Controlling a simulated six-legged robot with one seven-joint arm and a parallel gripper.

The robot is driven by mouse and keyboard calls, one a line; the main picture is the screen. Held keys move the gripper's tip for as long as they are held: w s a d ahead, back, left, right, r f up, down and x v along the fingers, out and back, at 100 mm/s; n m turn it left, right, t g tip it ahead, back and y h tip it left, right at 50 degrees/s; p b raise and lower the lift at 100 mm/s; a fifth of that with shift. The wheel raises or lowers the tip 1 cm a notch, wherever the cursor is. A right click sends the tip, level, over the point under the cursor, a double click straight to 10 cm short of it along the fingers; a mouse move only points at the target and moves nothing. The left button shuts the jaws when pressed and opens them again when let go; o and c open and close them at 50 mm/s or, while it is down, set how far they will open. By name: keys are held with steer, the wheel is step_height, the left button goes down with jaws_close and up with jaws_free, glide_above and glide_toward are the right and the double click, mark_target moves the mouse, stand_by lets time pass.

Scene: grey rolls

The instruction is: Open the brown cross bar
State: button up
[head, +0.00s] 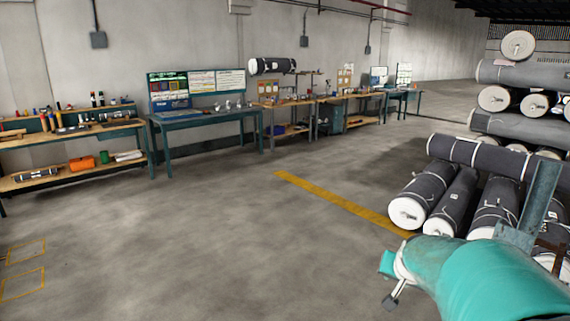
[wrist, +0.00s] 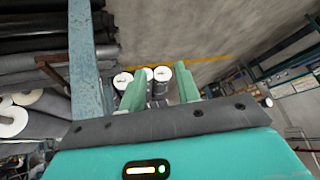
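A brown bar (head: 553,246) shows in small part at the right edge of the head view, beside a blue-grey upright post (head: 541,195) and partly hidden behind my teal arm. In the wrist view a short brown piece (wrist: 52,74) sticks out to the left of the same kind of post (wrist: 86,60); it may be the cross bar. My gripper (wrist: 160,82) has its two green fingers spread apart with nothing between them. The post stands just left of the fingers, and the brown piece is farther left. I see no contact with either.
Dark fabric rolls with white ends (head: 408,212) are stacked at the right; more grey rolls (head: 520,75) lie behind. Workbenches (head: 205,117) line the far wall. The grey floor (head: 200,230) is clear, with a yellow line (head: 340,203).

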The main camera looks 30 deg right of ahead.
steer(key=w+a+r+n+y, duration=0.1)
steer(key=a+r+n+y, duration=0.1)
steer(key=a, duration=0.7)
steer(key=w+a+r+n+y, duration=0.1)
steer(key=a+r+n, duration=0.15)
steer(key=a, duration=0.65)
steer(key=s+a+n, duration=0.3)
steer(key=s+a, duration=0.1)
steer(key=a, duration=0.4)
steer(key=s+a+n+y, duration=0.1)
steer(key=s+a+n, duration=0.2)
steer(key=a, duration=0.6)
steer(key=shift+s+a+r+y, duration=0.2)
steer(key=shift+s+a+y, duration=0.1)
steer(key=shift+s, duration=0.5)
steer(key=shift+d, duration=0.2)
